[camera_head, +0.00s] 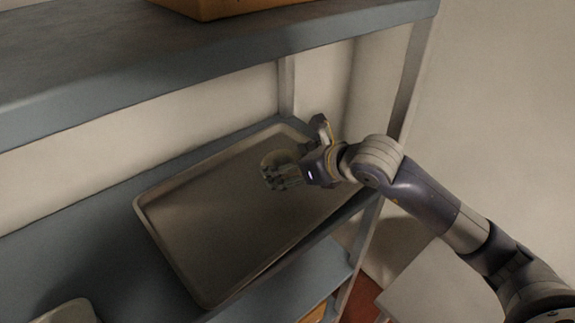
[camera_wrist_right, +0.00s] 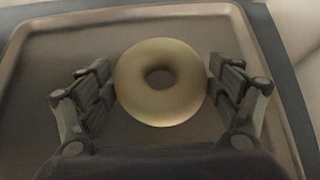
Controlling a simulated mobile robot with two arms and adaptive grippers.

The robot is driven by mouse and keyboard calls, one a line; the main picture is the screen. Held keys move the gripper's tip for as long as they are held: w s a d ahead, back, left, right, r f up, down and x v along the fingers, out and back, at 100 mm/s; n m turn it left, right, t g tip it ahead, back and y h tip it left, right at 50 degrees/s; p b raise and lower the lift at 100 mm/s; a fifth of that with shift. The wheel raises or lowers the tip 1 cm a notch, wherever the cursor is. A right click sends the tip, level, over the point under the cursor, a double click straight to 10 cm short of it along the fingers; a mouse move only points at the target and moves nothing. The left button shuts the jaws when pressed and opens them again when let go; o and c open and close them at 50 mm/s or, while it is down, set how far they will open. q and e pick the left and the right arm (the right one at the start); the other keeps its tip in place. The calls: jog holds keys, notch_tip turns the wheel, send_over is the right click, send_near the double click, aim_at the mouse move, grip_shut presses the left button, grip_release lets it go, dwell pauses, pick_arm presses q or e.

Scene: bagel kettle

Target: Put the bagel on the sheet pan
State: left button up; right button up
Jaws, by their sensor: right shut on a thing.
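The bagel (camera_wrist_right: 160,105) is a pale ring between the two fingers of my right gripper (camera_wrist_right: 160,88) in the right wrist view. The fingers press on its left and right sides, so the gripper is shut on it. In the head view the bagel (camera_head: 270,159) is partly hidden behind the right gripper (camera_head: 278,172). The sheet pan (camera_head: 210,215) is a grey rimmed tray on the shelf. The bagel and gripper are over its right back part. I cannot tell whether the bagel touches the pan. My left gripper is not in view.
The pan rests on a blue-grey shelf (camera_head: 100,258), with another shelf board (camera_head: 190,72) above it. Shelf posts (camera_head: 287,90) stand behind and to the right. A pale object (camera_head: 68,312) is at the lower left. Most of the pan is bare.

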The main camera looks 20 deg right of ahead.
jog(key=w, duration=0.2)
jog(key=shift+w+d+f, duration=0.15)
jog(key=shift+w+d, duration=0.1)
jog(key=shift+w, duration=0.15)
notch_tip(320, 180, down, 3)
jog(key=shift+f+b, duration=0.1)
jog(key=shift+b, duration=0.45)
jog(key=shift+f, duration=0.2)
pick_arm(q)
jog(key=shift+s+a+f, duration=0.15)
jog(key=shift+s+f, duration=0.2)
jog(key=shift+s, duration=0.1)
pick_arm(e)
jog(key=shift+f, duration=0.1)
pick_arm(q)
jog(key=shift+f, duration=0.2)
pick_arm(e)
jog(key=o, duration=1)
